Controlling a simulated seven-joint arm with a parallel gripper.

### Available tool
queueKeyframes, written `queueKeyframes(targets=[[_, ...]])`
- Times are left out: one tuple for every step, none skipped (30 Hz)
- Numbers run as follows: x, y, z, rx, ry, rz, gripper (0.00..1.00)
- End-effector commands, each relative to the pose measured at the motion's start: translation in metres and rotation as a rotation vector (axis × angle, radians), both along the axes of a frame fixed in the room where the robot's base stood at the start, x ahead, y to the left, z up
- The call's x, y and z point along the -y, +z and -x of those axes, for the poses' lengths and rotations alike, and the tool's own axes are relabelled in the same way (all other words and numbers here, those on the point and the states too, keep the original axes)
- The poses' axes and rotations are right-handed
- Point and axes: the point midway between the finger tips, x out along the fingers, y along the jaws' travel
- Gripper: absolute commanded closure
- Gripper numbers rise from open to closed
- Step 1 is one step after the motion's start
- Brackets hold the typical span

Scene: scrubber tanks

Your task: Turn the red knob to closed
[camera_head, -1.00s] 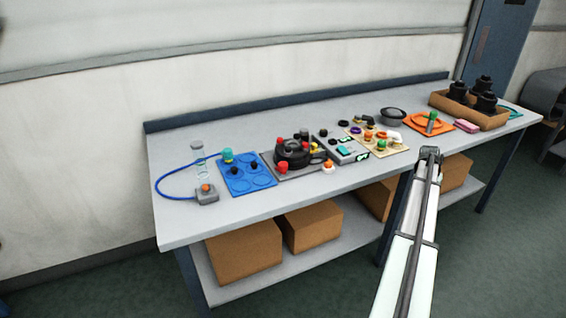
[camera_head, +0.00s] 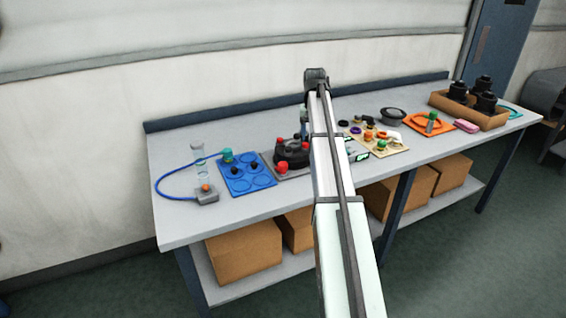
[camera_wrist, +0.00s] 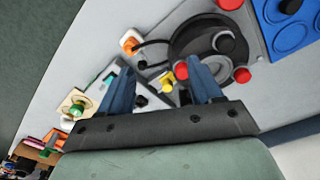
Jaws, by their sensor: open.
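Several red knobs stand around a black round unit on a grey panel (camera_head: 290,173); I cannot tell which one the task means. In the head view, one red knob (camera_head: 282,167) is at the front and another is at the back. In the wrist view, one red knob (camera_wrist: 181,70) is just beside the right finger, another (camera_wrist: 242,75) is further right, and one is at the top edge. My gripper (camera_wrist: 160,66) is open above the bench, with nothing held. Its fingers point toward the panel area. In the head view my arm hides most of it.
A yellow knob (camera_wrist: 167,82) and black knobs show between the fingers. An orange knob (camera_wrist: 130,42) with a black cable is beyond them. A blue plate (camera_head: 247,180) lies left of the panel. A tan board (camera_head: 390,150) and brown box (camera_head: 470,112) are to the right.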

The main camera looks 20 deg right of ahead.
Motion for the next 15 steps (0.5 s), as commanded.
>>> queueKeyframes(targets=[[-0.026,0.009,-0.006,-0.005,0.041,-0.013,0.36],[-0.039,0.013,-0.008,-0.008,0.061,-0.019,0.36],[-0.054,0.018,-0.010,-0.014,0.088,-0.029,0.36],[-0.064,0.021,-0.012,-0.017,0.105,-0.034,0.36],[-0.073,0.024,-0.013,-0.020,0.120,-0.041,0.36],[-0.085,0.028,-0.014,-0.024,0.139,-0.048,0.36],[-0.091,0.030,-0.015,-0.027,0.150,-0.052,0.36],[-0.097,0.032,-0.015,-0.028,0.160,-0.054,0.36],[-0.103,0.034,-0.016,-0.031,0.171,-0.059,0.36],[-0.107,0.035,-0.016,-0.032,0.177,-0.061,0.36],[-0.110,0.036,-0.016,-0.034,0.182,-0.062,0.36],[-0.112,0.036,-0.016,-0.035,0.187,-0.064,0.36],[-0.113,0.035,-0.016,-0.036,0.189,-0.065,0.36],[-0.114,0.034,-0.016,-0.037,0.190,-0.066,0.36],[-0.114,0.031,-0.016,-0.037,0.190,-0.066,0.36]])
